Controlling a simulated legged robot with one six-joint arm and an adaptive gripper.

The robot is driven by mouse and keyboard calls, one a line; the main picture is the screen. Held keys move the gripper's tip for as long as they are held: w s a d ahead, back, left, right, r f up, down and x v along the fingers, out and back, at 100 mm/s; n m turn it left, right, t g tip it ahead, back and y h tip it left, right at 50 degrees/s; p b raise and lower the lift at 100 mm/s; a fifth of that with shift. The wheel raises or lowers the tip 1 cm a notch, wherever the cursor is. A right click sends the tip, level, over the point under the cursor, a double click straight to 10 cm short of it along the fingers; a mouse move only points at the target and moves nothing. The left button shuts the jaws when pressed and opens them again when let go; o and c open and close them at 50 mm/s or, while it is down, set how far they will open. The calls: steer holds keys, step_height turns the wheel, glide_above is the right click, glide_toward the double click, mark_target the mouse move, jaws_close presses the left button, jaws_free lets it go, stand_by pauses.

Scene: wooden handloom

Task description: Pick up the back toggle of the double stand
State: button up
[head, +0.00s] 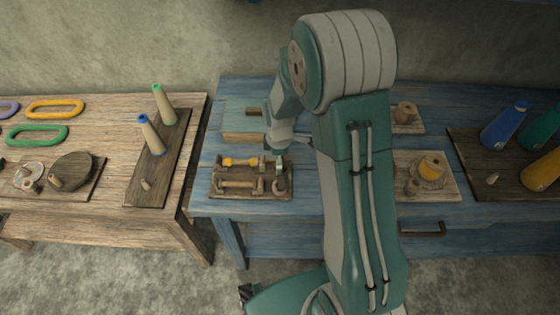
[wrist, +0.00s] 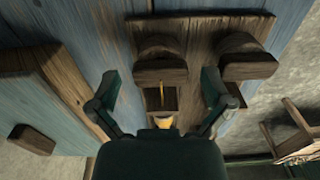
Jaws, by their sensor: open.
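The double stand (head: 212,192) is a dark wooden board on the blue table, with two toggles lying one behind the other. The back toggle (head: 240,162) has a yellow middle; the front toggle (head: 237,184) is plain wood. In the wrist view, my gripper (wrist: 159,82) is open, with one finger on each side of the back toggle's line. The yellow part (wrist: 163,122) shows low between the fingers, partly hidden by the gripper body. A rounded wooden end (wrist: 160,68) is just past the fingertips. Contact cannot be told.
A box with a small knob (wrist: 32,139) stands close behind the stand. A second rounded wooden end (wrist: 247,62) lies near the right finger. To the left, across a gap, a pale wooden table (head: 110,120) holds cones and rings. Spools (head: 431,166) stand right of my arm.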

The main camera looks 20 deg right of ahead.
steer(key=shift+f, duration=0.25)
steer(key=c, duration=0.8)
steer(key=shift+o, duration=0.2)
steer(key=shift+r, duration=0.15)
